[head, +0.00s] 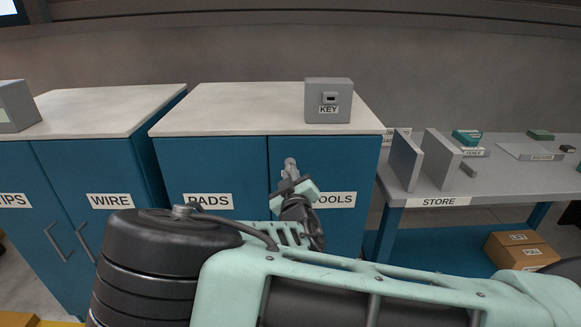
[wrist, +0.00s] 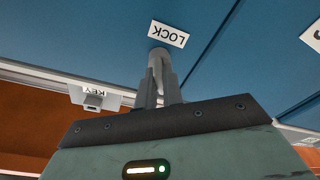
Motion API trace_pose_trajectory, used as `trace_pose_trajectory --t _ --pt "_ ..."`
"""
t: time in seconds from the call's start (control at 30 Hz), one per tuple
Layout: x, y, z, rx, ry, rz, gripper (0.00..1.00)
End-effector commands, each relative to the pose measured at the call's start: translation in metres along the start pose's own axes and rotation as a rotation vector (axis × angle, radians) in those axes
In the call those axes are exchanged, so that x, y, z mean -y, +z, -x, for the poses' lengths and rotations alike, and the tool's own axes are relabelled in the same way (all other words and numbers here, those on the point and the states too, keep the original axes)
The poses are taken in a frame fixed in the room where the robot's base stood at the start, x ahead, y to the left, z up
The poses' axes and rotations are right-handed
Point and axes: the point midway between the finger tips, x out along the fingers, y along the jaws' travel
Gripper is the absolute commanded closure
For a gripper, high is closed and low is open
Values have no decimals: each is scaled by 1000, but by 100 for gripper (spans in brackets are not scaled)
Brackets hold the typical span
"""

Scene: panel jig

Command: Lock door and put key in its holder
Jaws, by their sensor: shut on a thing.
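My gripper (head: 291,180) is at the front of the blue cabinet (head: 210,160), by the gap between its two doors. In the wrist view its fingers (wrist: 160,88) are shut on a small grey round-ended piece (wrist: 157,59), which looks like the key. This piece is just by the LOCK label (wrist: 168,34); the lock itself is hidden, and I cannot tell whether the key is in it. The grey KEY holder (head: 328,101) stands on the cabinet top with a dark slot in its front; it also shows in the wrist view (wrist: 92,102). The doors look closed.
The cabinet's white top (head: 230,105) is clear left of the holder. A WIRE cabinet (head: 90,170) stands to the left. On the right, a grey STORE table (head: 400,190) carries upright plates (head: 442,158) and small parts.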

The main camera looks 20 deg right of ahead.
Motion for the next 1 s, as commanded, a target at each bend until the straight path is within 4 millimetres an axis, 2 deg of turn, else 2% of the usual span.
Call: trace_pose_trajectory --t 0.2,0.57,1.0 --pt "0 0 0 -1 -14 107 100" --pt "0 -1 0 -1 -17 133 100" --pt "-2 -2 0 -1 -59 486 100"
